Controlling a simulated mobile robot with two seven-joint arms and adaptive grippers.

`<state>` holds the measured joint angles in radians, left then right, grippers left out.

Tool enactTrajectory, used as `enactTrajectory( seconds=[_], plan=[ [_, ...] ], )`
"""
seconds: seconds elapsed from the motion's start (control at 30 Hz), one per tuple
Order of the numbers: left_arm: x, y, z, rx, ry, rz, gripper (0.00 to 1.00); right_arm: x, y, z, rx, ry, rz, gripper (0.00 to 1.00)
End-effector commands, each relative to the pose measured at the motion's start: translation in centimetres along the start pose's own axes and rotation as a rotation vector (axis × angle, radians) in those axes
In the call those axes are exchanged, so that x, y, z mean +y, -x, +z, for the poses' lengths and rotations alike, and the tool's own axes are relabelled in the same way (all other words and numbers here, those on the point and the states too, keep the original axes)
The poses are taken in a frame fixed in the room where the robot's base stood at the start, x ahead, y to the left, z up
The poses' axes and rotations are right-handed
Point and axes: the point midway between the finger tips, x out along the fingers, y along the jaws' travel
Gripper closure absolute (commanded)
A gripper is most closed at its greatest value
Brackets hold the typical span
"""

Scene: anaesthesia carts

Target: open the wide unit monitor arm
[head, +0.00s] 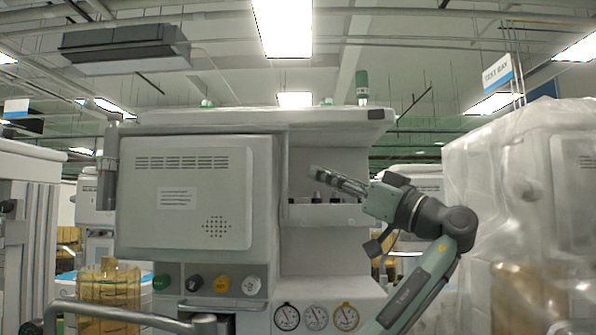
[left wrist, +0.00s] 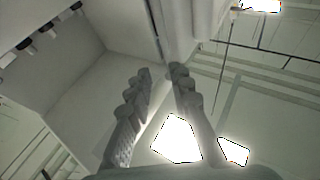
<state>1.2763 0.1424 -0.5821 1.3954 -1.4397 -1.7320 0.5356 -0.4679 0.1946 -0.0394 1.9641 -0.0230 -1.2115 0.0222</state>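The wide unit (head: 330,246) stands in front of me. A large pale monitor housing (head: 190,235) covers its left part, showing a vented, labelled face with a speaker grille. A grey post (head: 111,160) stands at its left edge; a supporting arm behind it is hidden. My left gripper (head: 325,178) is in front of the open shelf recess, right of the housing and apart from it in the picture. In the left wrist view its two fingers (left wrist: 160,72) are slightly apart with nothing seen between them. My right gripper is out of view.
Dark-topped items (head: 320,198) stand on the recess shelf. Coloured knobs (head: 193,283) and round gauges (head: 315,317) sit below. A grey handrail (head: 125,316) crosses the lower left. A plastic-draped unit (head: 520,190) stands at right, another cart (head: 25,225) at left.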

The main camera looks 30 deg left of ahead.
Motion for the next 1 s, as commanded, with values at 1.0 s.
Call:
enactTrajectory(
  seconds=[1.0],
  plan=[
    [-1.3,-7.4,0.5,0.003,0.002,-0.045,0.82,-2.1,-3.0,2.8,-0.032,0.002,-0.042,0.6]
  ],
)
